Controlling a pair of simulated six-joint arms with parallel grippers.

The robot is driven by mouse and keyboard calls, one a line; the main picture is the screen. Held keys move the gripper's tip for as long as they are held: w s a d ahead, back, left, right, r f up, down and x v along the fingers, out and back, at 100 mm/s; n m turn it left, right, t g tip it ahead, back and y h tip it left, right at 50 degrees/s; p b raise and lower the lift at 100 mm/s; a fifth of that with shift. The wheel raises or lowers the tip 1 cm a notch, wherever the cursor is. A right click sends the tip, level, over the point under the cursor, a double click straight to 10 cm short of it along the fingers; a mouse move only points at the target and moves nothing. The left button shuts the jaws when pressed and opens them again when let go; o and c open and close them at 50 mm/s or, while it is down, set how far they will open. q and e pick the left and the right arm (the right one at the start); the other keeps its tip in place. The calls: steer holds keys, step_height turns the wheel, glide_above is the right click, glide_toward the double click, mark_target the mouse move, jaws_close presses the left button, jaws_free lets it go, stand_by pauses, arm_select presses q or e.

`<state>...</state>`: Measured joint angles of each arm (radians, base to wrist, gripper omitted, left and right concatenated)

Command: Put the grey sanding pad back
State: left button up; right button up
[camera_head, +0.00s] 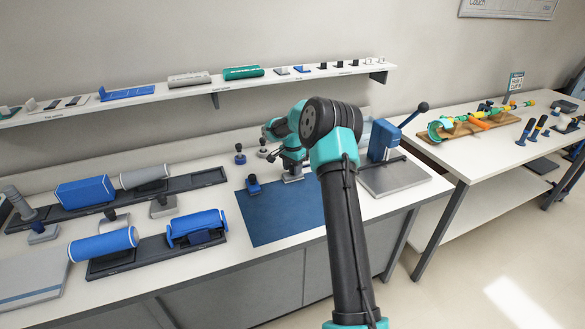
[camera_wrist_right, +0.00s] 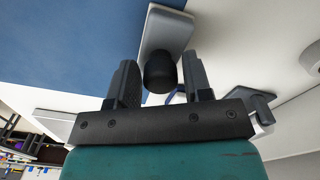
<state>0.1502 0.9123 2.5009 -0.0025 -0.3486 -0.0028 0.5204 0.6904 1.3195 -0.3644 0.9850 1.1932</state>
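The grey sanding pad (camera_head: 293,178), a flat grey block with a black knob, lies at the far edge of the blue mat (camera_head: 285,222). It also shows in the right wrist view (camera_wrist_right: 172,32), its black knob between my fingers. My right gripper (camera_head: 291,165) is right above the pad, small in the head view and partly hidden by its own wrist. In the right wrist view its two fingers (camera_wrist_right: 160,82) stand open on either side of the knob, with small gaps. My left gripper is in neither view.
A small blue pad (camera_head: 253,187) stands on the mat's left part. A blue press (camera_head: 384,140) stands right of the mat. Black trays (camera_head: 160,253) with blue and grey blocks are at left. A wall shelf (camera_head: 200,92) holds several small pads. The mat's front is clear.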

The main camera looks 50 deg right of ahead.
steer(key=shift+o, duration=1)
step_height(320, 180, up, 12)
steer(key=shift+r, duration=0.15)
stand_by(0.3)
